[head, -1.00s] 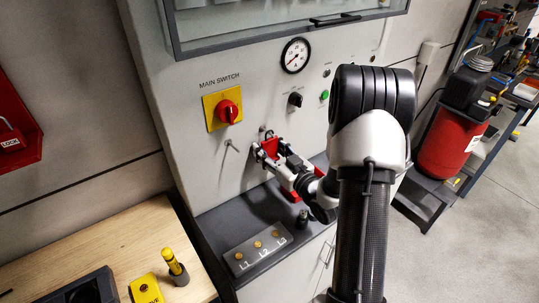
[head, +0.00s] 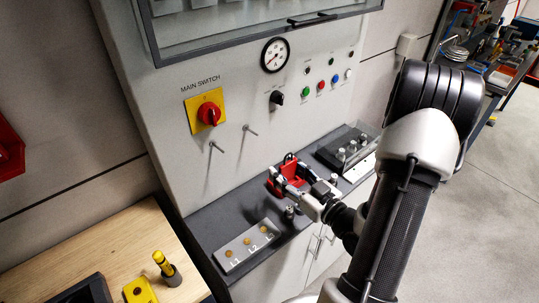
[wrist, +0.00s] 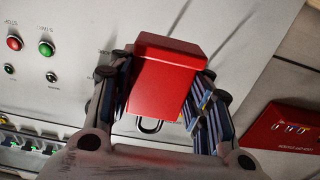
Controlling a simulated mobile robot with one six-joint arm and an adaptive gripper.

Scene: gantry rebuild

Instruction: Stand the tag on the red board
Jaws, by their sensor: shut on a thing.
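My gripper (head: 285,183) is shut on a red block with a dark loop, which looks like a red padlock (head: 292,178). In the wrist view the red padlock (wrist: 160,85) sits between both fingers, with its loop toward the palm. It is held above the dark ledge, apart from the panel. The red board (head: 8,152) is cut off at the left edge. A red board with small marks also shows at right in the wrist view (wrist: 286,128).
Two bare pegs (head: 216,147) stick out of the panel near the main switch (head: 209,113). A grey L1-L2-L3 block (head: 248,247) sits on the ledge (head: 210,232). A yellow-topped pen-like tool (head: 163,262) stands on the bench (head: 115,246).

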